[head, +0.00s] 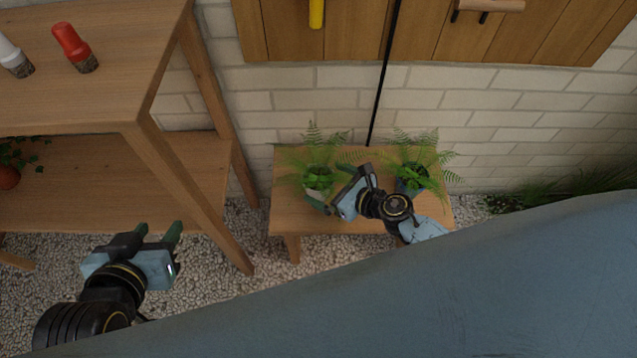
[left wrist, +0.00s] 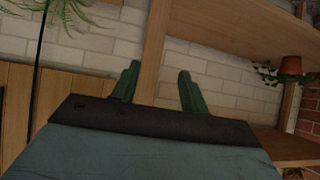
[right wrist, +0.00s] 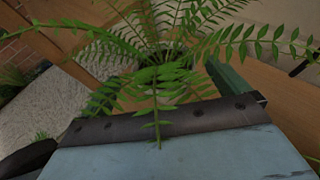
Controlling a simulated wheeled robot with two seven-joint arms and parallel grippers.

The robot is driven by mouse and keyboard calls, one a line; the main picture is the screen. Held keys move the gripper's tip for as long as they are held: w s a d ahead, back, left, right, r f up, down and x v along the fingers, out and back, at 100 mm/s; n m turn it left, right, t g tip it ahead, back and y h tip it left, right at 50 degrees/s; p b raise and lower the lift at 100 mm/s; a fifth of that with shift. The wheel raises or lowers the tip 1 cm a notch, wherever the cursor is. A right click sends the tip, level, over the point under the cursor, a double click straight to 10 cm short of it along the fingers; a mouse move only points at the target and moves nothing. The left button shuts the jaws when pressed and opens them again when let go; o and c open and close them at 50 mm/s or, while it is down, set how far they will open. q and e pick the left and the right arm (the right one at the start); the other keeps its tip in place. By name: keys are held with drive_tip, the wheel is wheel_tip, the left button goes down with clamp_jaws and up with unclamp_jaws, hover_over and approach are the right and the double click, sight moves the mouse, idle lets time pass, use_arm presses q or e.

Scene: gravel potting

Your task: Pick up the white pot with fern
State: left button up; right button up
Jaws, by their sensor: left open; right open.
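The white pot (head: 314,194) with a fern (head: 318,155) stands upright at the left of a low wooden table, partly covered by leaves and my gripper. My right gripper (head: 338,187) is open beside the pot, with its fingers pointing toward it; I cannot tell whether they touch. In the right wrist view the fern (right wrist: 160,75) fills the space ahead of the jaws and its fronds hang over the gripper, hiding one finger and the pot. My left gripper (head: 160,230) is open and empty over the gravel; its two green fingers also show in the left wrist view (left wrist: 158,85).
A second fern in a dark blue-grey pot (head: 409,187) stands on the low table (head: 283,222), right behind my right wrist. A wooden shelf (head: 125,165) with red and white shakers stands at left. A brick wall (head: 290,105) closes the back.

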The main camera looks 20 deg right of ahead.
sight(322, 179)
drive_tip(key=b+x, duration=0.1)
drive_tip(key=x, duration=0.2)
drive_tip(key=shift+w+f, duration=0.15)
drive_tip(key=shift+w, duration=0.2)
drive_tip(key=shift+w+a, duration=0.1)
drive_tip(key=shift+w, duration=0.1)
use_arm(q)
drive_tip(key=w+d+r+t+h, duration=0.1)
drive_tip(key=w+d+r+t, duration=0.1)
drive_tip(key=w+r+t, duration=0.1)
wheel_tip(322, 179, up, 2)
drive_tip(key=shift+r+t, duration=0.15)
drive_tip(key=shift+t, duration=0.45)
drive_tip(key=shift+w, duration=0.1)
use_arm(e)
drive_tip(key=shift+c, duration=0.4)
drive_tip(key=c, duration=1.2)
